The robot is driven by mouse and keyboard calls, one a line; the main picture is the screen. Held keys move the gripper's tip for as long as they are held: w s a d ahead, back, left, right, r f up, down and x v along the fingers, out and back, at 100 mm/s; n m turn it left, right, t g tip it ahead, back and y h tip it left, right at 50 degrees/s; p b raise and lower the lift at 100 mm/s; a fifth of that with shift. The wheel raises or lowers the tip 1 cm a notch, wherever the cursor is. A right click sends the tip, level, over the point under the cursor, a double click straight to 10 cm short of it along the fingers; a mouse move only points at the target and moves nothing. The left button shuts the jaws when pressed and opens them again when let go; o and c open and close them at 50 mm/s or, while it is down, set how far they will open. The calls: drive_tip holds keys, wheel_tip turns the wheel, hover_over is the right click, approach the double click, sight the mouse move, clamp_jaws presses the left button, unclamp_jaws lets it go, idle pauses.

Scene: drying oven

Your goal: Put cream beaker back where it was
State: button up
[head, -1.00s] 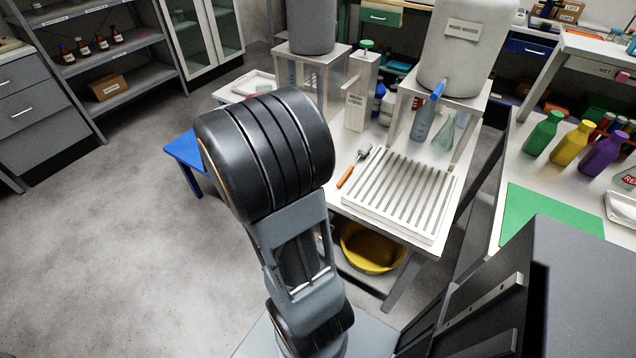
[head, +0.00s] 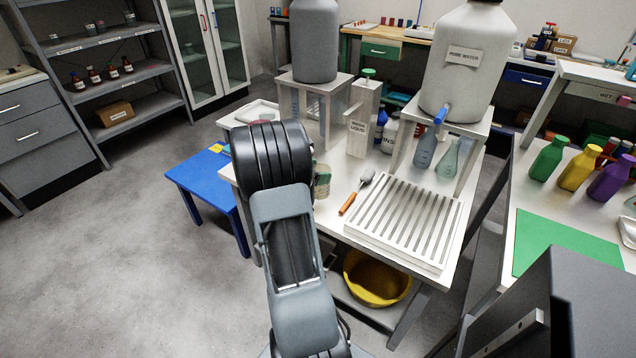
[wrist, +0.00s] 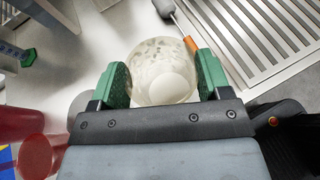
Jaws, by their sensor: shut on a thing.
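The cream beaker (wrist: 160,72) sits between the two green finger pads of my gripper (wrist: 162,80) in the wrist view. It is round and pale, seen from above, and my gripper is shut on it. In the head view a pale jar-like vessel (head: 322,180), probably this beaker, shows partly beside my arm, over the white bench (head: 330,215). I cannot tell whether the beaker's base touches the bench.
An orange-handled brush (head: 347,204) lies just right of the beaker, beside the slatted draining rack (head: 405,222). Red translucent vessels (wrist: 22,122) show at lower left in the wrist view. A blue table (head: 207,180) stands left.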

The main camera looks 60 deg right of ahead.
drive_tip(key=shift+w+d+f, duration=0.1)
drive_tip(key=shift+d+f, duration=0.45)
drive_tip(key=shift+f, duration=0.15)
drive_tip(key=shift+f+b, duration=0.4)
drive_tip(key=shift+f, duration=1.15)
drive_tip(key=shift+f, duration=0.2)
drive_tip(key=o, duration=1.4)
